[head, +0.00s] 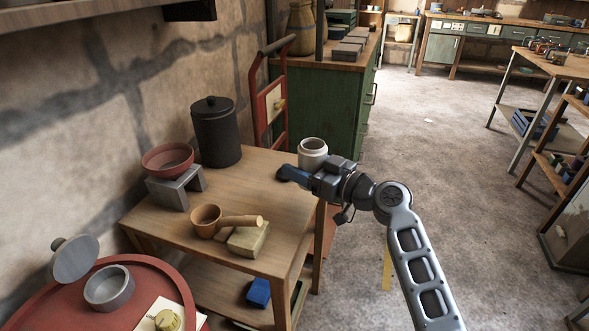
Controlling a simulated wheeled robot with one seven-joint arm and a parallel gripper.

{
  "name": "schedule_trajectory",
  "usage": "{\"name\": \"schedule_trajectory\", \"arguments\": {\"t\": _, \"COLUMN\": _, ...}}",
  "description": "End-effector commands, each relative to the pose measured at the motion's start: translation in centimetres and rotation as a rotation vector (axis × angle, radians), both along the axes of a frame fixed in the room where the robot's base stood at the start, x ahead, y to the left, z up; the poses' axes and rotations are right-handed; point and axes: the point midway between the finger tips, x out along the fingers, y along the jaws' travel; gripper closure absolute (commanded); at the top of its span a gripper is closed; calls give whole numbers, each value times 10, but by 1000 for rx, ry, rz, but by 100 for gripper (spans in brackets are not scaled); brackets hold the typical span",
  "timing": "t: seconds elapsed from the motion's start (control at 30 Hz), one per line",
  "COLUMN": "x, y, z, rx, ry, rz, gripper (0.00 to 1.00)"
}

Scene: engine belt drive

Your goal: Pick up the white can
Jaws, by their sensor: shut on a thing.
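The white can (312,151) is a short, open-topped jar shape with a dark inside. It is at the right end of the wooden table (265,192), upright, just behind my gripper (303,172). My gripper reaches in from the right and is shut on the can. My gripper hides the can's lower part, so I cannot tell whether its base touches the table top.
A dark lidded canister (216,132) and a red bowl (167,158) on a grey stand (175,188) are at the table's back left. A wooden cup (206,220) and a tan block (248,239) are near its front. A green cabinet (318,108) stands behind.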

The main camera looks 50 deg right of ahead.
Motion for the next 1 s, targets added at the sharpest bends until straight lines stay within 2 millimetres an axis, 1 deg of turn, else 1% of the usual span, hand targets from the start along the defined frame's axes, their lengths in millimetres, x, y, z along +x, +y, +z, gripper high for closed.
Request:
{"name": "schedule_trajectory", "arguments": {"t": 0.2, "x": -17, "y": -14, "z": 14, "rx": -1, "ry": -3, "rz": -2, "gripper": 69}}
{"name": "schedule_trajectory", "arguments": {"t": 0.5, "x": -35, "y": -28, "z": 28, "rx": 0, "ry": -3, "rz": 0, "gripper": 69}}
{"name": "schedule_trajectory", "arguments": {"t": 0.8, "x": -46, "y": -36, "z": 36, "rx": 0, "ry": -3, "rz": -1, "gripper": 69}}
{"name": "schedule_trajectory", "arguments": {"t": 1.0, "x": -49, "y": -38, "z": 38, "rx": 0, "ry": -2, "rz": 1, "gripper": 69}}
